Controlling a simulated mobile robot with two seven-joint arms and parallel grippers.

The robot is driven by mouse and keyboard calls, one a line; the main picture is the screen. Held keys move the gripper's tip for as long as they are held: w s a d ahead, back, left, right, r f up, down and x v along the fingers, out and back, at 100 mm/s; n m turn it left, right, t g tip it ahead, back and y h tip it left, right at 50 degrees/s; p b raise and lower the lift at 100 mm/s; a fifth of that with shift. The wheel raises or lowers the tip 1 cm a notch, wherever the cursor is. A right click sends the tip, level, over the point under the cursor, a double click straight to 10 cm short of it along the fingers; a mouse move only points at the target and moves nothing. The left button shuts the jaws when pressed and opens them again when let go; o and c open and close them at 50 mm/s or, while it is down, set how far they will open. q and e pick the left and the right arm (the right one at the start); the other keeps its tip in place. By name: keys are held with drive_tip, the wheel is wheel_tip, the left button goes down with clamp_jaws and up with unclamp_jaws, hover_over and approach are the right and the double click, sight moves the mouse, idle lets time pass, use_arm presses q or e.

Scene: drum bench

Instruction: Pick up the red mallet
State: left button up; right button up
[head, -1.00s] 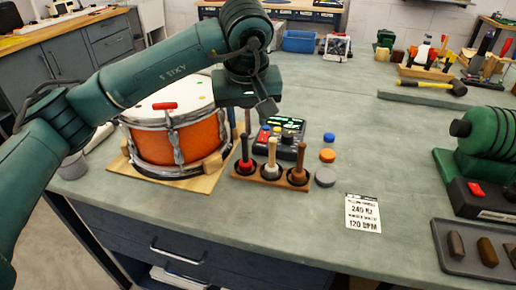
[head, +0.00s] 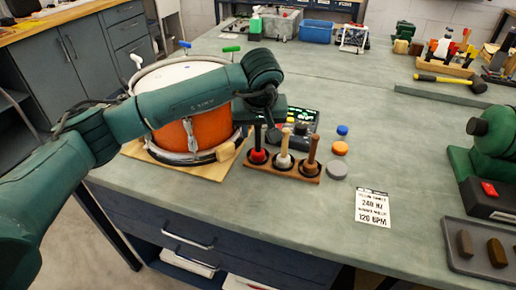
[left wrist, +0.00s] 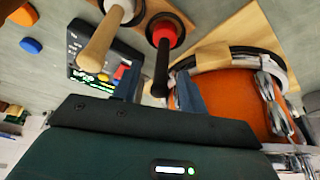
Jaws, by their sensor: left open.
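The red mallet (head: 258,155) stands head-down at the left end of a wooden stand (head: 283,172), its dark handle pointing up. In the left wrist view its red head (left wrist: 165,35) sits in a dark cup and its black handle (left wrist: 161,68) points toward my gripper. My left gripper (head: 262,128) is over the stand at this handle. In the left wrist view my open left gripper (left wrist: 158,92) has one finger on each side of the handle's tip; I cannot tell whether they touch it. My right gripper is not in view.
A pale mallet (head: 284,155) and a brown mallet (head: 310,160) share the stand. An orange drum (head: 210,128) stands close on the left, partly behind my arm. A black device (head: 303,132) with a lit screen is behind the stand.

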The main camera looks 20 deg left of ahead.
use_arm(q)
drive_tip(key=shift+w+f, duration=0.2)
drive_tip(key=shift+f, duration=0.35)
drive_tip(key=shift+a, duration=0.1)
clamp_jaws()
